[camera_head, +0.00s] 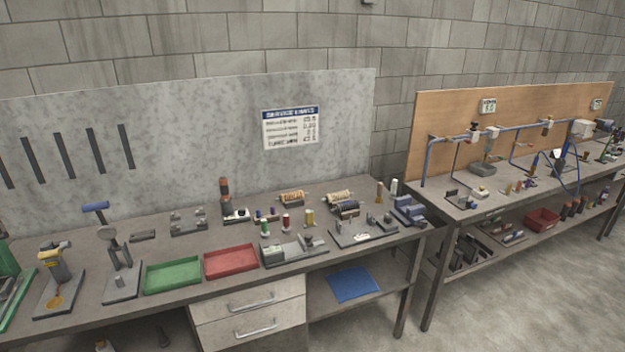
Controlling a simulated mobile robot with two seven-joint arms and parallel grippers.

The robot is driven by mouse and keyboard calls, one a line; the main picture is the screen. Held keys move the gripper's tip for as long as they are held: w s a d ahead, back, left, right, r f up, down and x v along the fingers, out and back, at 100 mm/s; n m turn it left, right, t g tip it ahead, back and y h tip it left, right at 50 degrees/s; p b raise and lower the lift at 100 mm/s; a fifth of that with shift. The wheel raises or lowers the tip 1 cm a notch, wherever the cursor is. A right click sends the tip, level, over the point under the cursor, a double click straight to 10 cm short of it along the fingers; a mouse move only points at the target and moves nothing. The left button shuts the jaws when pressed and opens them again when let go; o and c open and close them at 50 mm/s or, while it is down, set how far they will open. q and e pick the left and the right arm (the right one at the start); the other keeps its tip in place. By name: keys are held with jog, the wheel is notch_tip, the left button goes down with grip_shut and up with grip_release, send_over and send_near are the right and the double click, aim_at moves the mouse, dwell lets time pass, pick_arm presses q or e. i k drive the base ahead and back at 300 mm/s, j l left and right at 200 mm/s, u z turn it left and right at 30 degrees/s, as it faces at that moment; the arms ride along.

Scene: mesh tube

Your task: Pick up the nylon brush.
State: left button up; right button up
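I cannot tell for sure which thing is the nylon brush; the items are small at this distance. Two banded, light-and-orange cylinders lie on dark stands at the back of the left bench: a left cylinder (292,196) and a right cylinder (340,197). Small upright pieces in green, red and yellow stand in front of them, among them a red one (286,221) and a yellow one (310,218). A brown and a white upright cylinder (394,187) stand at the bench's right end. Neither of my grippers is in view.
The left bench (215,285) holds a green tray (173,275), a red tray (231,261) and a stand with a blue-topped handle (95,207). Drawers (250,312) and a shelf with a blue sheet (353,284) lie below. A second bench (485,208) stands right; open floor (520,300) lies before it.

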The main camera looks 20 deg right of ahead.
aim_at(393, 197)
jog(key=i+l, duration=0.2)
jog(key=l, duration=0.15)
jog(key=i+l+u, duration=0.15)
jog(key=i+l, duration=0.3)
jog(key=l, duration=0.3)
jog(key=i+l+u, duration=0.25)
jog(key=l+u, duration=0.15)
jog(key=l, duration=0.85)
jog(key=i+l+u, duration=0.1)
jog(key=l+u, duration=0.3)
jog(key=l, duration=0.85)
jog(key=k+l+u, duration=0.1)
jog(key=l+u, duration=0.3)
jog(key=l, duration=0.85)
jog(key=k+l+u, duration=0.1)
jog(key=l+u, duration=0.2)
jog(key=l, duration=1.4)
